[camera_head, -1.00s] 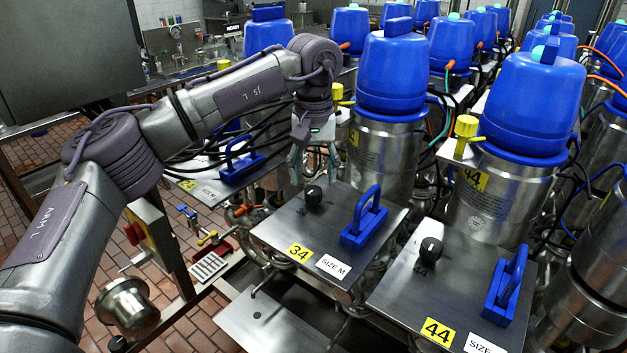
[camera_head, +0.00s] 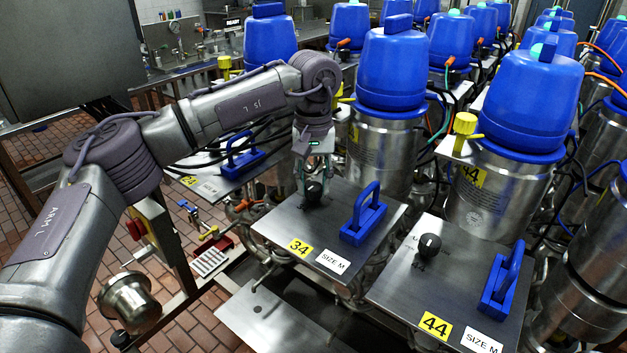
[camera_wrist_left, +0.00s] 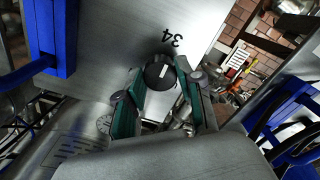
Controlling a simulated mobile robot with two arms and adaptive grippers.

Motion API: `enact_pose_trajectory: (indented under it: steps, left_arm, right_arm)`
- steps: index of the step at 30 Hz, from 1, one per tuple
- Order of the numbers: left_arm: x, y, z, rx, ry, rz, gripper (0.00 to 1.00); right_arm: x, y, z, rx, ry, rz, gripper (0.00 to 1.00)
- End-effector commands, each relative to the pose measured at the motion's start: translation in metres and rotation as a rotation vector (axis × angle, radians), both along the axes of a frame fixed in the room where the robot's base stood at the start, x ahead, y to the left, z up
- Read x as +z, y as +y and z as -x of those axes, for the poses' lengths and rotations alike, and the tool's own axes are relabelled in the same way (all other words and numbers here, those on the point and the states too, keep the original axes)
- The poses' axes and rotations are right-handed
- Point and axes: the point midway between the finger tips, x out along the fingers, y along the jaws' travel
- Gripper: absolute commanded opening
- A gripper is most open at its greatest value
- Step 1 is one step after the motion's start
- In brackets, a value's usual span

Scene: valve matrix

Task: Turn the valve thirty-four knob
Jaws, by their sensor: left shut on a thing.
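The valve thirty-four knob (camera_head: 313,192) is a small black round knob on a steel plate (camera_head: 285,215) with a yellow 34 label (camera_head: 300,248). My left gripper (camera_head: 311,178) reaches down over the plate from behind the knob and is shut on it. In the left wrist view the knob (camera_wrist_left: 160,73) has a white pointer line and lies between the fingertips (camera_wrist_left: 158,80), beside a printed 34 on the plate. My right gripper is not in view.
A blue handle (camera_head: 364,215) stands on the same plate, right of the knob. Plate 44 (camera_head: 400,290) with its own black knob (camera_head: 429,246) and blue handle (camera_head: 502,282) is to the right. A blue-topped steel cylinder (camera_head: 390,75) rises behind plate 34.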

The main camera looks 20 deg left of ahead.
Motion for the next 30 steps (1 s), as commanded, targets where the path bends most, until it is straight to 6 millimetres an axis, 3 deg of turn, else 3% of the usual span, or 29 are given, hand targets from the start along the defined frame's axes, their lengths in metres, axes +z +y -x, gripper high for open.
enact_pose_trajectory:
  steps: [11, 30]
  left_arm:
    - [-0.001, 0.000, -0.001, 0.100, 0.000, -0.001, 0.02]
    - [0.000, 0.000, -0.001, 0.670, -0.002, 0.000, 0.02]
  right_arm:
    - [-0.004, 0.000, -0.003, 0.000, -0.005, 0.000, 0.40]
    - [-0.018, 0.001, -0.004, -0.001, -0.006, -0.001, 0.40]
